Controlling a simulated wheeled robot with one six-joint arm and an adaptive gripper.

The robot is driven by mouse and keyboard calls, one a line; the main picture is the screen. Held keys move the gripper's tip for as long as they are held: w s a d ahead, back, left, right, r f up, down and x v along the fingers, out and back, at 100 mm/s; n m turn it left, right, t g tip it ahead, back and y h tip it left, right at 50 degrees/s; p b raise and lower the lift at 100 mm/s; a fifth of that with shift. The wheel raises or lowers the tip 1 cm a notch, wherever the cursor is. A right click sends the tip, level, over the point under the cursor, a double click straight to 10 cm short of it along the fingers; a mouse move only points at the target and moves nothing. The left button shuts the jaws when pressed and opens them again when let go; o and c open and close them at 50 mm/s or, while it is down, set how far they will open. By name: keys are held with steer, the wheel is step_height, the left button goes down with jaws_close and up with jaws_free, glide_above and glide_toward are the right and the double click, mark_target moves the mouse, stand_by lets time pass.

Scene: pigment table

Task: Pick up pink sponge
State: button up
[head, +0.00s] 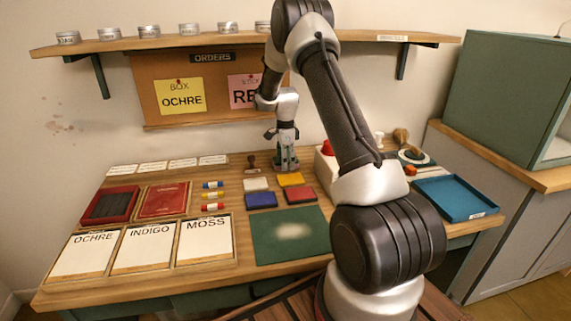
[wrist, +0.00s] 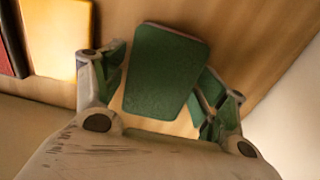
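I cannot make out a pink sponge in either view. My gripper (head: 286,145) points down at the back of the table, over a small green thing (head: 285,163). In the wrist view my gripper (wrist: 162,100) has its fingers spread, with a green block (wrist: 165,70) showing between them. The left finger stands beside the block with a narrow gap. The right finger is close to the block's lower right edge; I cannot tell whether it touches.
Yellow (head: 291,179), white (head: 256,184), blue (head: 261,200) and red (head: 300,195) pads lie in front of my gripper. A green mat (head: 265,250) lies at the front; a blue tray (head: 455,198) sits right.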

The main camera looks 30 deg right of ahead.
steer(key=c, duration=0.4)
steer(key=shift+s+r, duration=0.2)
steer(key=shift+r, duration=0.3)
step_height(320, 180, up, 6)
steer(key=shift+f, duration=0.15)
steer(key=shift+s+a+r, duration=0.2)
steer(key=shift+s+r, duration=0.05)
steer(key=shift+s, duration=0.25)
steer(key=s+a, duration=0.1)
steer(key=s, duration=0.5)
steer(key=s+a, duration=0.2)
steer(key=s, duration=0.4)
steer(key=s+a, duration=0.2)
steer(key=s, duration=0.4)
steer(key=shift+f, duration=0.1)
steer(key=shift+w, duration=0.1)
steer(key=shift+c, duration=0.9)
